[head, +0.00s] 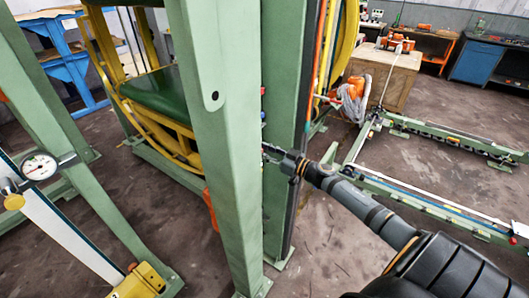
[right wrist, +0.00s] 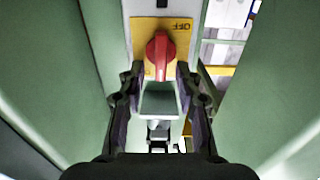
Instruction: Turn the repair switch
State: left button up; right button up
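The repair switch is a red knob (right wrist: 160,55) on a yellow plate (right wrist: 143,30) with upside-down "OFF" lettering, seen in the right wrist view. My right gripper (right wrist: 160,72) is open, with one finger to each side of the knob's lower part. I cannot tell whether either finger touches it. In the head view my right arm reaches in from the lower right, and its gripper (head: 272,152) goes in between green posts, its tips partly hidden. The switch is hidden there behind the front post. My left gripper is not in view.
The green front post (head: 218,140) and the green rear post (head: 290,110) stand close around the right gripper. A grey-green box-like part (right wrist: 160,100) lies between the fingers. A dial gauge (head: 40,166) is at left. Open floor (head: 330,240) lies below the arm.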

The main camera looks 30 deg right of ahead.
jog(key=shift+w+a, duration=0.1)
jog(key=shift+w, duration=0.05)
grip_shut()
dwell(0.4)
jog(key=n+b, duration=0.1)
jog(key=n, duration=0.5)
jog(key=a+f+n+b, duration=0.1)
jog(key=n+b, duration=0.1)
jog(key=n, duration=0.4)
jog(key=s+f+n+b, duration=0.1)
jog(key=n, duration=0.4)
jog(key=shift+a+n+b, duration=0.3)
jog(key=shift+n, duration=0.1)
